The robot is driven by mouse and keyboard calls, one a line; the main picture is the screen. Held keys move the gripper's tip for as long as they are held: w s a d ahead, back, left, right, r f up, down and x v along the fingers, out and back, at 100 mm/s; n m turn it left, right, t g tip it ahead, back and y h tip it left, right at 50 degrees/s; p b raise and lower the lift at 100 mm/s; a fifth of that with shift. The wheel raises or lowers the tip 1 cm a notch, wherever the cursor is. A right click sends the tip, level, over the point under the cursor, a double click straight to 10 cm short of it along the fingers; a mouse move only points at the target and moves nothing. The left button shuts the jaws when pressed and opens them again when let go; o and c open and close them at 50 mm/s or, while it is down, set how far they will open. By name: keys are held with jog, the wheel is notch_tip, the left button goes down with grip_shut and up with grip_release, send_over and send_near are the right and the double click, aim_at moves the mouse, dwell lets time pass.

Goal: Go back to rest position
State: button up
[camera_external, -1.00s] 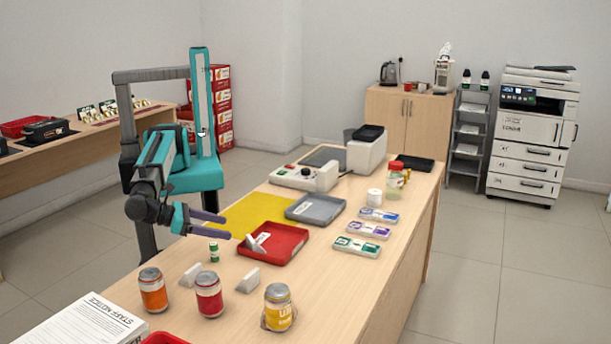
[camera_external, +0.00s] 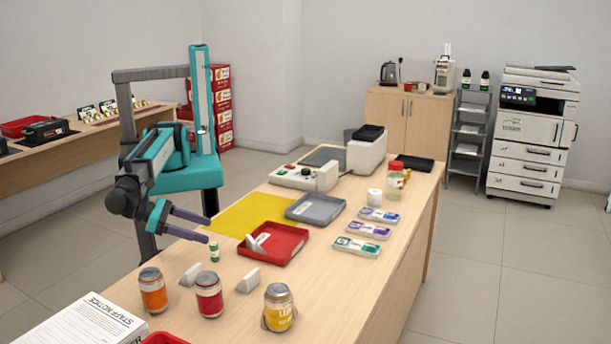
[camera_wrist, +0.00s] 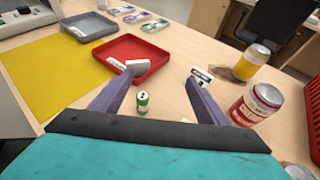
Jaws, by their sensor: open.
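My gripper (camera_external: 209,230) is open and empty, held above the left edge of the counter (camera_external: 343,290). Its two purple fingers are spread, and they also show in the wrist view (camera_wrist: 160,95).
A yellow mat (camera_external: 250,214), grey tray (camera_external: 316,208) and a counter machine (camera_external: 305,176) lie farther back.

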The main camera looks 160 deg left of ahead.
jog(key=d+r+m+t+h+p, duration=0.2)
jog(key=d+r+m+t+h, duration=0.15)
jog(key=d, duration=1.15)
jog(key=d+r+m+t+h+p, duration=0.25)
jog(key=d+r+m, duration=0.2)
jog(key=d, duration=0.95)
jog(key=d+r+m+t+h+p, duration=0.25)
jog(key=d+m+t+h, duration=0.2)
jog(key=d, duration=1.05)
jog(key=s+a+f+n+g+y+b, duration=0.1)
jog(key=s+a+f+n+g+b, duration=0.3)
jog(key=a+f, duration=0.6)
jog(key=s+a+f+n+g+p, duration=0.15)
jog(key=a+f+n, duration=0.35)
jog(key=f, duration=0.9)
jog(key=s+a+f+n+g+y+b, duration=0.15)
jog(key=a+f+n+g, duration=0.3)
jog(key=a+f, duration=0.6)
jog(key=s+a+f+n+g+h+b, duration=0.2)
jog(key=s+a+f+n+g, duration=0.2)
jog(key=s+f+n, duration=0.5)
jog(key=s+a+f+n+g+h+b, duration=0.2)
jog(key=s+a+f+n, duration=0.5)
jog(key=s+f, duration=0.9)
jog(key=s+n+g+h, duration=0.1)
jog(key=s+n+g, duration=0.1)
jog(key=s, duration=0.3)
jog(key=shift+f+n, duration=0.3)
jog(key=shift+n, duration=0.3)
